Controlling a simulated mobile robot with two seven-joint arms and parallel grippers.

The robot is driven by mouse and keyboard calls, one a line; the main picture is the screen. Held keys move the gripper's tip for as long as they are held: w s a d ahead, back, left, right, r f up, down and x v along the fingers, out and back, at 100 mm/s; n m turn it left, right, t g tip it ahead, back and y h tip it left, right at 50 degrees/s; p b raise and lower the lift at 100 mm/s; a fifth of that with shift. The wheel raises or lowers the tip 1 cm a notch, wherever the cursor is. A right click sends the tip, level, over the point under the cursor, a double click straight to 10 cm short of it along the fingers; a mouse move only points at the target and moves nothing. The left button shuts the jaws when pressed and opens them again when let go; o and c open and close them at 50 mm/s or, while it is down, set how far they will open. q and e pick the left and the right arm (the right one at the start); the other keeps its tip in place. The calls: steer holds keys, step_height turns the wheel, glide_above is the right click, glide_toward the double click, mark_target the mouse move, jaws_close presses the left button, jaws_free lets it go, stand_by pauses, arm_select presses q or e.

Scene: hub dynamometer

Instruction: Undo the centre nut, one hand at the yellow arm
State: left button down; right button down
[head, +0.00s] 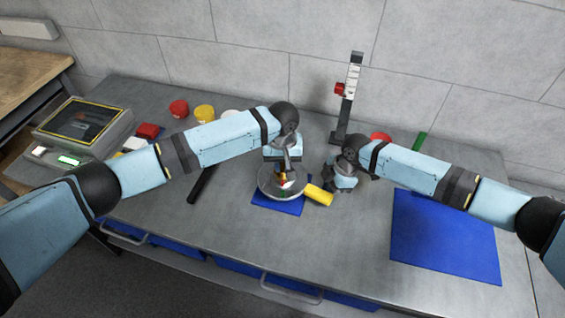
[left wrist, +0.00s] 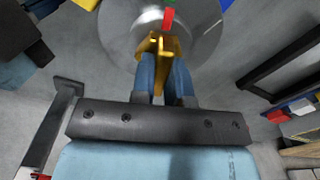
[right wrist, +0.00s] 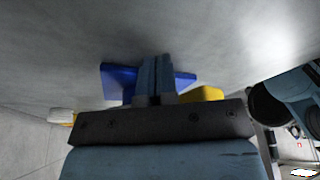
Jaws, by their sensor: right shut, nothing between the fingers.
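The round metal hub disc (head: 268,189) sits on the bench on a small blue base (head: 277,206). The yellow arm (head: 319,195) sticks out from its right side. My left gripper (head: 287,172) points down over the disc's centre. In the left wrist view its fingers (left wrist: 163,72) close around the gold centre nut (left wrist: 157,48), with a red piece beyond it. My right gripper (head: 343,184) is beside the yellow arm, just right of its end. In the right wrist view its fingers (right wrist: 157,75) are shut and empty, and part of the yellow arm (right wrist: 205,94) shows behind them.
A blue mat (head: 443,240) lies at the right. A black upright stand with a scale (head: 347,100) is behind my right gripper. A black bar (head: 202,184), red and yellow pots (head: 204,114) and a scale-like device (head: 83,125) are at the left. The bench front is mostly clear.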

mark_target(326, 196)
arm_select(q)
steer(key=n, duration=0.4)
steer(key=shift+d, duration=0.1)
steer(key=n, duration=0.3)
steer(key=shift+n, duration=0.3)
steer(key=n, duration=0.6)
arm_select(e)
steer(key=shift+s+a, duration=0.35)
steer(key=shift+s, duration=0.35)
steer(key=shift+s+a, duration=0.3)
steer(key=shift+s, duration=0.35)
steer(key=shift+s, duration=0.1)
